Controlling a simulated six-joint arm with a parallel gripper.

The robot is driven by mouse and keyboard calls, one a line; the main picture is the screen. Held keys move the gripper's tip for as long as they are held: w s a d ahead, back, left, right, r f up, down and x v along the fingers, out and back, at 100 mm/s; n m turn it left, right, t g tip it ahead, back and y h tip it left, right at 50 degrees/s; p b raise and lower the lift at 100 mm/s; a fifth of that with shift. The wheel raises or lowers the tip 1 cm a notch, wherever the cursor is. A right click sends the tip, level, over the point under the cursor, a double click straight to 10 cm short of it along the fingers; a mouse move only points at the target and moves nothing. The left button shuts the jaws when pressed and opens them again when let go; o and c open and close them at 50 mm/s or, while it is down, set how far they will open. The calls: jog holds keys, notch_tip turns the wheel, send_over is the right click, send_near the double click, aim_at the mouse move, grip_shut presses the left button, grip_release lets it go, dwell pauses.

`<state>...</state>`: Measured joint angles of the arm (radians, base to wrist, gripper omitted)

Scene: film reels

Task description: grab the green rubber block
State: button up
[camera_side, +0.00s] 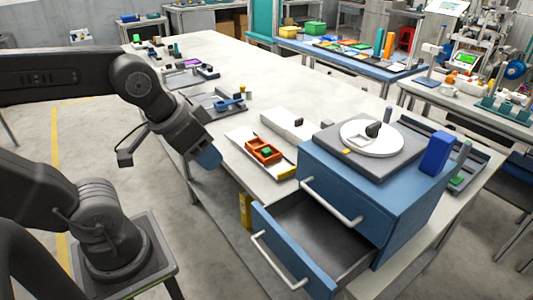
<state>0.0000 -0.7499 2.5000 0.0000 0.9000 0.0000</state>
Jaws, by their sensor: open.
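A small green block (266,152) sits in an orange tray with compartments (253,144) on the table. It is likely the green rubber block, though its material cannot be told. My gripper (207,160) hangs off the table's left edge, to the left of the orange tray and apart from it. It points down and to the right, with blue at its end. Its jaws are open, and nothing shows between them.
A blue cabinet (352,192) with an open, empty-looking drawer (315,235) stands right of the tray. A grey plate with a white disc (372,138) is on top. A blue block (436,153) stands upright there. A white box (288,123) lies behind the tray.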

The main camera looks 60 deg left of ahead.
jog(key=w+a+r+m+g+y, duration=0.15)
jog(key=w+a+m, duration=0.3)
jog(key=w, duration=0.45)
jog(key=m+g+y, duration=0.3)
jog(key=m+g, duration=0.1)
jog(key=m, duration=1)
send_over(267, 150)
jog(key=d, duration=0.2)
jog(key=shift+n, duration=0.25)
jog(key=f, duration=2.1)
jog(key=shift+w+d+f, duration=0.1)
jog(key=shift+d+f, duration=0.1)
jog(key=shift+f, duration=0.2)
jog(key=shift+x, duration=3.1)
jog(key=c, duration=0.7)
jog(key=shift+r, duration=0.1)
